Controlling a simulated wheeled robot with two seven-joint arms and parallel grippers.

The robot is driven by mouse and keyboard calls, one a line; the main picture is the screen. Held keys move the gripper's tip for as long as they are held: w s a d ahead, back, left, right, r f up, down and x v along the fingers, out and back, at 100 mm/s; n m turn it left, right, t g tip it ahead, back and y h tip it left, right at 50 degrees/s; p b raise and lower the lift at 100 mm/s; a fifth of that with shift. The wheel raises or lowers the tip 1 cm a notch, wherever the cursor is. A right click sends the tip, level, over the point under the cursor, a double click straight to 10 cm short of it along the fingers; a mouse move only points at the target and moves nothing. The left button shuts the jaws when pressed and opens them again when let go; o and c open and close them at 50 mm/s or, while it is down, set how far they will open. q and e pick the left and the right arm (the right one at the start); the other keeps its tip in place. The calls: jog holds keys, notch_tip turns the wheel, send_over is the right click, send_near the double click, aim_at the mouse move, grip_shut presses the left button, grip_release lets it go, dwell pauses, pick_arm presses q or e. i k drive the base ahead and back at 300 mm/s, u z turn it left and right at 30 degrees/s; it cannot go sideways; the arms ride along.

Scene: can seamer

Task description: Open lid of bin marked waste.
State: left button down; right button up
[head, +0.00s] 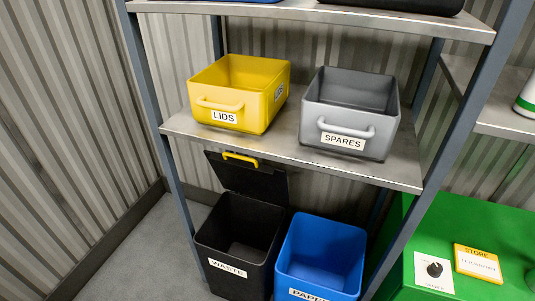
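The black bin marked WASTE (226,240) stands on the floor under the shelf, at the lower middle of the head view. Its black lid (245,180) is raised and tilted back behind the opening, with a yellow handle (240,158) at its upper edge. The inside of the bin shows and looks empty as far as I can see. Neither of my grippers is in view.
A blue bin marked PAPER (320,250) stands close to the right of the waste bin. On the metal shelf (280,150) above are a yellow LIDS box (240,95) and a grey SPARES box (350,110). A green machine (465,230) stands at the right.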

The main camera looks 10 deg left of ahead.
aim_at(241, 174)
jog(key=u, duration=0.2)
jog(key=i, duration=1)
jog(key=u, duration=0.65)
